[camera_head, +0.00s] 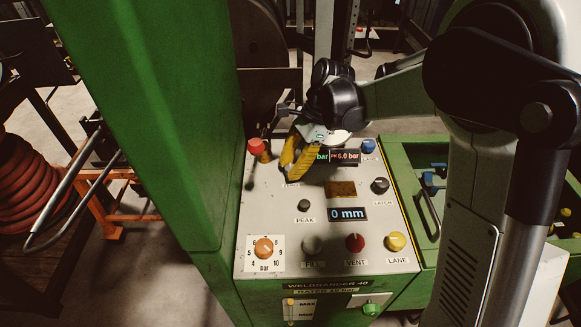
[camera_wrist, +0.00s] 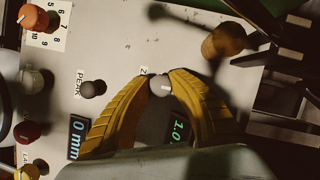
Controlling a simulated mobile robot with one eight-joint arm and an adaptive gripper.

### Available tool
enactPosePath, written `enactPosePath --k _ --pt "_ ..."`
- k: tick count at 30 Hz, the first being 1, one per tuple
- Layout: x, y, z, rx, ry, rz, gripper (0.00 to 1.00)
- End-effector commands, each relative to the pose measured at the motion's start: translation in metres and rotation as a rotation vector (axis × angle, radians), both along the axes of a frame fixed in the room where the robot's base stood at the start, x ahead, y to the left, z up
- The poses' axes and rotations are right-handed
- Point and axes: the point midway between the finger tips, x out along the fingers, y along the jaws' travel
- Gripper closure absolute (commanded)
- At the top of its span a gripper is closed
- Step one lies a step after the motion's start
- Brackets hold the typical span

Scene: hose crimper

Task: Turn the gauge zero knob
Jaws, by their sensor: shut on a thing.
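The control panel (camera_head: 274,222) is a pale grey sloped face on a green machine. My gripper (camera_head: 294,176) has yellow ribbed fingers and reaches down to the panel's upper left part. In the wrist view my gripper (camera_wrist: 164,80) has its fingertips closed around a small grey knob (camera_wrist: 160,88) with a light pointer mark. A label starting with "Z" shows beside this knob; the rest of it is hidden. In the head view the fingers hide the knob.
A red mushroom button (camera_head: 256,146) stands left of my gripper. The black PEAK knob (camera_head: 304,205) is just below it. Further knobs are orange (camera_head: 264,248), red (camera_head: 354,243), yellow (camera_head: 397,241), blue (camera_head: 368,146) and black (camera_head: 380,185). A green column (camera_head: 150,100) rises at the left.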

Motion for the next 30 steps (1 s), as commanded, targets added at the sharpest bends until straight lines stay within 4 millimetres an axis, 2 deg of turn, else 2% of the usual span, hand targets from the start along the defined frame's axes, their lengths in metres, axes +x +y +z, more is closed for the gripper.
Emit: enactPosePath --k 8,14,30 --pt "-0.0001 0.0001 -0.0001 -0.001 0.002 0.035 1.00" --pt "0.0000 0.0004 0.0006 0.000 0.002 0.139 1.00" --pt "0.0000 0.0008 0.0005 -0.001 0.001 0.632 1.00"
